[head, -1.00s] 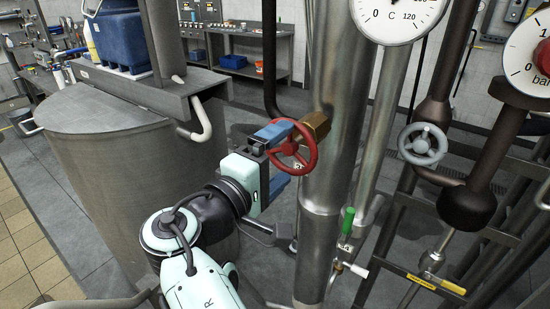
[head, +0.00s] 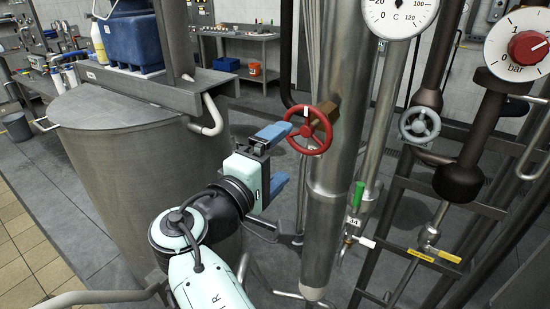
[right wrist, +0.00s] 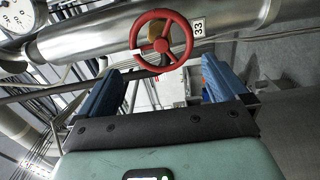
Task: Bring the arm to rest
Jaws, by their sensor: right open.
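My right gripper (head: 280,160) is open, its two blue fingers apart and empty, in the middle of the head view. A red handwheel (head: 309,130) on the steel pipe (head: 335,110) is just right of the upper finger in that view. In the right wrist view the red handwheel (right wrist: 160,40) shows beyond the gripper (right wrist: 172,80), above the gap between the fingers, with a tag marked 33 beside it. The wheel appears apart from the fingers. My left gripper is in neither view.
A steel vessel (head: 140,170) stands left of my arm. A grey handwheel (head: 419,125), a green-handled valve (head: 358,195), a temperature gauge (head: 400,15) and a pressure gauge (head: 522,47) are on the right. A workbench (head: 240,65) stands at the back. Floor shows at the left.

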